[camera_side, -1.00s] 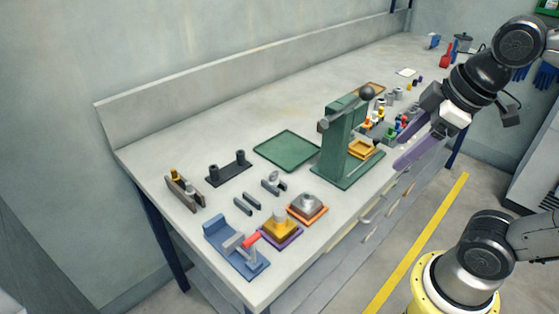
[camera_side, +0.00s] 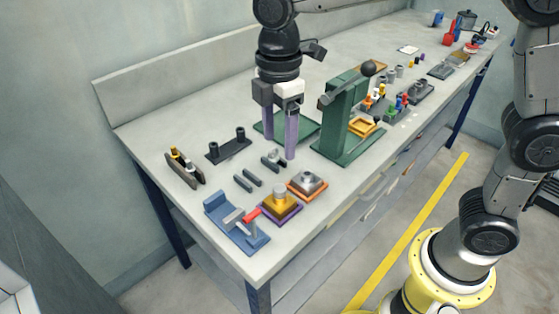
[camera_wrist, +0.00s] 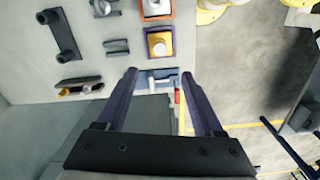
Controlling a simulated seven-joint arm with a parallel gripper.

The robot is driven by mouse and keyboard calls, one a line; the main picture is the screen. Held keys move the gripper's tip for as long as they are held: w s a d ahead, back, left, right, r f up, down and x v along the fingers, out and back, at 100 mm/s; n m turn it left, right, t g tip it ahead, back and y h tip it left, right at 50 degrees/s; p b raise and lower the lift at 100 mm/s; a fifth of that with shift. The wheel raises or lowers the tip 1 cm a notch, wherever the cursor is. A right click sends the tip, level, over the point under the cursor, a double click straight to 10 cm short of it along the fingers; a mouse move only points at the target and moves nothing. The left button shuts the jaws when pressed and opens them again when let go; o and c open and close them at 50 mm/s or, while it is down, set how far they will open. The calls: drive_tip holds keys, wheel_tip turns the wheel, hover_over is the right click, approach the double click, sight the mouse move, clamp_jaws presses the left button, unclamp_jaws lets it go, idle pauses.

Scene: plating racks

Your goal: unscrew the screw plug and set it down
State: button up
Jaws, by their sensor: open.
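Two square blocks with round tops stand near the front edge of the table; I cannot tell which top is the screw plug. One is a yellow block (camera_side: 279,203) with a round grey top on a purple-edged base; it also shows in the wrist view (camera_wrist: 159,43). The other is a grey block (camera_side: 307,184) on an orange-edged base, at the top of the wrist view (camera_wrist: 155,8). My gripper (camera_side: 279,148) has purple fingers and points down above the table, behind the blocks in the side view. It is open and empty (camera_wrist: 158,74).
A blue clamp fixture (camera_side: 236,227) with a red handle sits beside the yellow block. A green press (camera_side: 343,130) stands right of my gripper, with a green tray (camera_side: 309,128) behind. Dark bars (camera_side: 248,181) and a two-post rack (camera_side: 228,149) lie to the left.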

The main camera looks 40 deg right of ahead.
sight(279, 188)
wheel_tip(279, 188, down, 13)
drive_tip(key=shift+r, duration=0.2)
idle(0.4)
clamp_jaws()
unclamp_jaws()
drive_tip(key=shift+c, duration=1.4)
drive_tip(key=shift+r, duration=1.8)
